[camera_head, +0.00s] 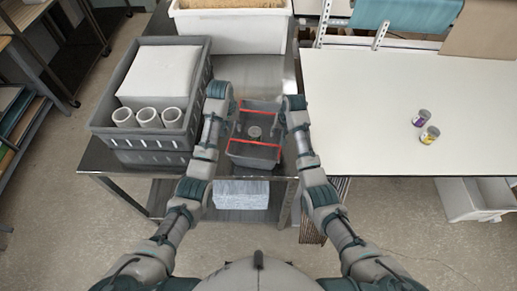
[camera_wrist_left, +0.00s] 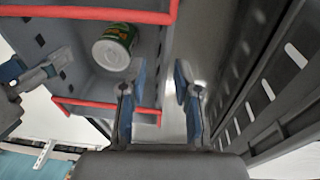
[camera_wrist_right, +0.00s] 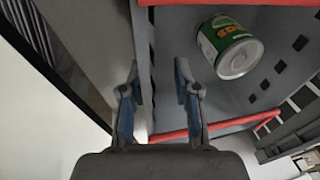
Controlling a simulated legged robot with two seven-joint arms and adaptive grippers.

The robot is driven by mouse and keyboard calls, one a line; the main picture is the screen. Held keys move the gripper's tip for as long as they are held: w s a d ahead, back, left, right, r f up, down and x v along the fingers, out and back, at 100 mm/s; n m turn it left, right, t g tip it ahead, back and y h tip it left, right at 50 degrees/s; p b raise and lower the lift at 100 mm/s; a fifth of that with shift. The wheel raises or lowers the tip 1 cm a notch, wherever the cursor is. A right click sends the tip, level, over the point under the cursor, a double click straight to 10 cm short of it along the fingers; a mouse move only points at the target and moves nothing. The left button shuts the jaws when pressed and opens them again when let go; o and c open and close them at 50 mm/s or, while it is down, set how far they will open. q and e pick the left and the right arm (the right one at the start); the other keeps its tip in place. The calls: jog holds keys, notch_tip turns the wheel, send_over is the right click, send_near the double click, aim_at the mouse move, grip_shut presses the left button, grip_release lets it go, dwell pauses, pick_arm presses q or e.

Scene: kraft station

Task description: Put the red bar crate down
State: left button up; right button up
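The red bar crate (camera_head: 252,156) is a small grey bin with two red bars across its top. It appears to rest on the dark metal table, near its front edge; its underside is hidden. A green-labelled can (camera_head: 254,131) is inside; it also shows in the left wrist view (camera_wrist_left: 115,45) and the right wrist view (camera_wrist_right: 228,45). My left gripper (camera_wrist_left: 155,80) is open, its fingers apart on either side of the crate's left wall. My right gripper (camera_wrist_right: 157,70) is open likewise at the right wall. Neither appears clamped on the wall.
A larger grey crate (camera_head: 108,142) with a white block and three white rolls stands close on the left. A white bin (camera_head: 230,35) stands behind. The white table (camera_head: 390,125) at the right is mostly clear, with two small cans (camera_head: 429,134). A shelf (camera_head: 235,214) is below.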

pick_arm(q)
notch_tip(320, 180, up, 8)
jog(key=shift+s+a, duration=0.45)
pick_arm(e)
jog(key=v, duration=1.1)
jog(key=shift+r, duration=0.4)
pick_arm(q)
jog(key=shift+s+f, duration=0.1)
jog(key=shift+f, duration=0.1)
pick_arm(e)
jog(key=shift+d, duration=0.1)
